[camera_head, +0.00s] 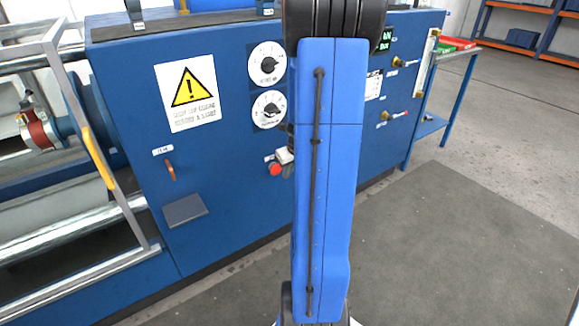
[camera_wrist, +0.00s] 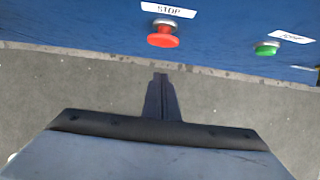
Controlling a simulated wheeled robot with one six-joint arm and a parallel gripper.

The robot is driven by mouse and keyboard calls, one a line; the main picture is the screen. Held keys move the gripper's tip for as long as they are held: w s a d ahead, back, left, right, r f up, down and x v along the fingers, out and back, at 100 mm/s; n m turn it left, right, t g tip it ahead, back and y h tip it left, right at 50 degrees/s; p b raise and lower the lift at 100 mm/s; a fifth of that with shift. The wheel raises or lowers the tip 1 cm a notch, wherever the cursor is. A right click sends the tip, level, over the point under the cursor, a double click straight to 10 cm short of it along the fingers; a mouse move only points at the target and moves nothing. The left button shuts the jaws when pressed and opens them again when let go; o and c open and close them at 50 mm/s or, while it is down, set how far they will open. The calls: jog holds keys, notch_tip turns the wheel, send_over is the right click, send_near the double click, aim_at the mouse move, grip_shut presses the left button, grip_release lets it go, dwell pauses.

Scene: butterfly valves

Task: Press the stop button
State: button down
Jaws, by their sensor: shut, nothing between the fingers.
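The red stop button (camera_wrist: 162,38) shows at the top middle of the wrist view, on the blue panel just under a white STOP label (camera_wrist: 168,9). A red button (camera_head: 274,169) also shows on the front of the cabinet in the head view, just left of my arm. My gripper (camera_wrist: 160,78) is shut and empty. Its fingertips point toward the panel, below the red button in the wrist view and apart from it. My arm hides the gripper in the head view.
A green button (camera_wrist: 266,48) with its own label sits right of the red one. The blue cabinet (camera_head: 235,215) also carries two dials, a warning sign (camera_head: 188,95) and an orange handle (camera_head: 170,171). Rollers and rails stand at the left. The grey floor (camera_head: 440,250) at right is clear.

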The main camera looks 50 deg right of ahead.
aim_at(275, 169)
jog(key=w, duration=0.2)
jog(key=w+d, duration=0.1)
jog(key=w, duration=0.1)
jog(key=shift+f, duration=0.35)
jog(key=shift+w, duration=0.15)
